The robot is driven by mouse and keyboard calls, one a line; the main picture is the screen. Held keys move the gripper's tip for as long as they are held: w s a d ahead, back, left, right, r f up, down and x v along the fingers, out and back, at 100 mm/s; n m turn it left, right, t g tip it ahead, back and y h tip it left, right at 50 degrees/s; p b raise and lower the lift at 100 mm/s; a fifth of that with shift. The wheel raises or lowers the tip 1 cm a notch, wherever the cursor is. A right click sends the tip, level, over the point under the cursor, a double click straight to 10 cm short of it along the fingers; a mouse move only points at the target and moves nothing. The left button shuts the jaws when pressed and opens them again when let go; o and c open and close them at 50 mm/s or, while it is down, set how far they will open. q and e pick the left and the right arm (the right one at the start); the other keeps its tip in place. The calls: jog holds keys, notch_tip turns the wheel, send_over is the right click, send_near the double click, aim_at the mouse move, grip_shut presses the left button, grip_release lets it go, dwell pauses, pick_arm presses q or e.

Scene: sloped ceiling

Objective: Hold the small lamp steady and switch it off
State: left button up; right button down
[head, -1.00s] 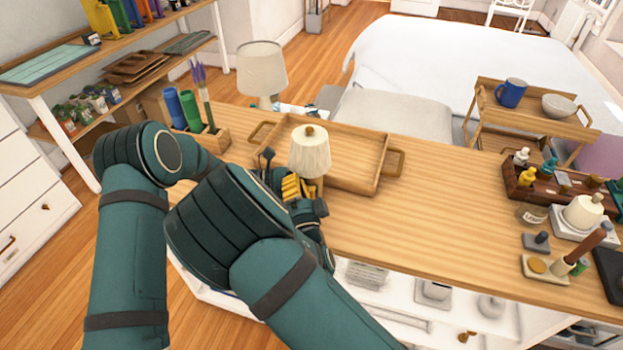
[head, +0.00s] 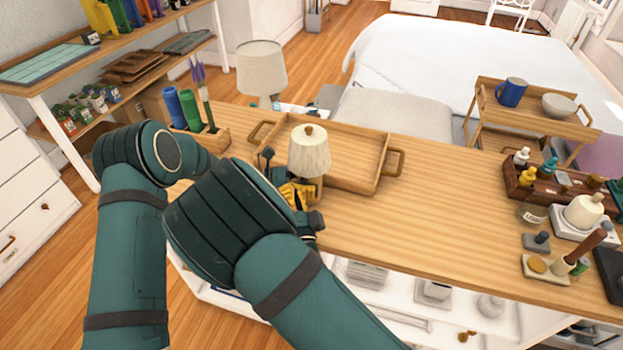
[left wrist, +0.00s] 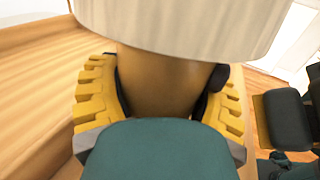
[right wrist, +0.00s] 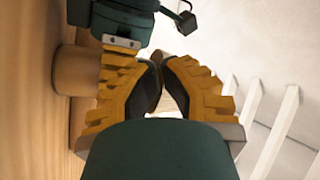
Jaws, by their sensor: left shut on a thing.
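The small lamp (head: 309,152) stands upright on the wooden desk, with a cream shade and a wooden body. I cannot tell whether it is lit. In the left wrist view, my left gripper (left wrist: 165,95) is shut on the lamp's body (left wrist: 165,75), one yellow finger on each side below the shade. A dark knob (left wrist: 218,77) shows at the body's right side. My right gripper (head: 303,194) is low beside the lamp, partly hiding its body and the left gripper. In the right wrist view its fingertips (right wrist: 166,62) come together, with nothing clearly held.
A wooden tray (head: 390,162) lies just behind the lamp. Bottles in a dark box (head: 520,188) stand at the right. The desk's middle right is clear.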

jog(key=shift+s+a+r, duration=0.1)
jog(key=shift+s+a, duration=0.15)
jog(key=shift+s, duration=0.4)
jog(key=shift+s+a+f, duration=0.1)
jog(key=shift+s+a, duration=0.2)
jog(key=shift+s, duration=0.35)
jog(key=shift+s+a+r, duration=0.1)
jog(key=shift+s+a, duration=0.15)
jog(key=shift+s, duration=0.4)
pick_arm(q)
jog(key=o, duration=1.3)
jog(key=a, duration=0.8)
jog(key=s+a, duration=0.1)
jog(key=a, duration=0.3)
